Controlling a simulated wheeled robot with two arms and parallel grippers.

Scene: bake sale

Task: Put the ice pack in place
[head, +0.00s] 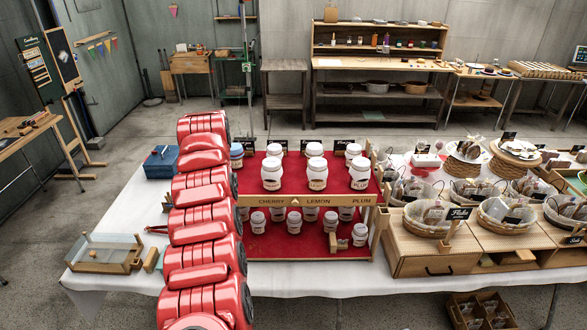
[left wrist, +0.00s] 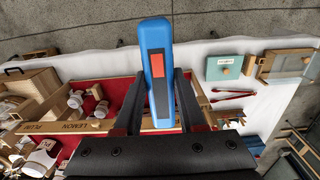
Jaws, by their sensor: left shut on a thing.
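My left gripper (left wrist: 160,76) is shut on a blue block with a red and dark panel, apparently the ice pack (left wrist: 154,38). The block points away from the wrist, between the two dark fingers, above the table. In the head view my red left arm reaches over the table and hides that gripper and the block. A blue box (head: 161,164) stands on the white cloth just left of the arm. A bit of blue also shows at the right edge of the left wrist view. My right gripper is not in view.
A jar stand with a red base (head: 284,240) and several white-lidded jars stands right of the arm. Wooden crates with baskets (head: 437,217) are farther right. A clear-walled box (head: 103,254) sits at the table's front left. Some white cloth (head: 140,201) is bare.

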